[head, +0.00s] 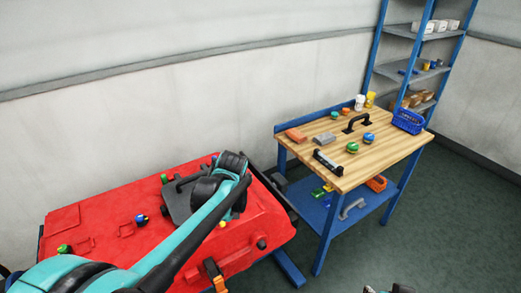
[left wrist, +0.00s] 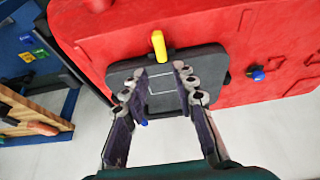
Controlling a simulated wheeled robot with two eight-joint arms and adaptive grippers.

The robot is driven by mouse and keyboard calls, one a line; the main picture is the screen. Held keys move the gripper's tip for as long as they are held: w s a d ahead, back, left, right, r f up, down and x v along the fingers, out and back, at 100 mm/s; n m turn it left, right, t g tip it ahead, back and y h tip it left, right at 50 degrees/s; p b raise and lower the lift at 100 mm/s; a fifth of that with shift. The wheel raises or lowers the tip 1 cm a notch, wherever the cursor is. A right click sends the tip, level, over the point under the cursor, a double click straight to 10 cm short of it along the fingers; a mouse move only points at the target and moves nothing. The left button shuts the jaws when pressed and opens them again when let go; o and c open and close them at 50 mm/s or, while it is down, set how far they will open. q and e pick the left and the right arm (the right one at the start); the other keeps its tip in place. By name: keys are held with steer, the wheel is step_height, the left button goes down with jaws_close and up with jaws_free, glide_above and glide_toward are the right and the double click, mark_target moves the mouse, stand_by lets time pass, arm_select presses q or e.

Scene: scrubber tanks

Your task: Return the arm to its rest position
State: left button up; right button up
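My left arm (head: 185,240) is teal and black and reaches in from the lower left over the red tank (head: 110,200). Its wrist is above the dark grey lid (head: 178,210) on the tank's top. In the left wrist view my left gripper (left wrist: 158,72) has its two fingers apart over the dark lid (left wrist: 160,85), with nothing between them. I cannot tell whether the fingertips touch the lid. A yellow part (left wrist: 159,45) is just beyond the tips. In the head view the arm hides the fingers.
A wooden-topped workbench (head: 385,150) with a black handle (head: 356,122), several coloured caps and a blue basket (head: 408,121) stands at the right. A blue shelf rack (head: 415,70) is behind it. Small knobs, one blue (head: 141,219), sit on the tank.

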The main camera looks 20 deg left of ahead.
arm_select(q)
steer(key=s+d+m+t+h, duration=0.3)
steer(key=s+d+m, duration=0.7)
steer(key=s, duration=0.5)
steer(key=shift+s+d+r+t, duration=0.3)
steer(key=shift+d+r+t, duration=0.1)
steer(key=shift+d+t, duration=0.3)
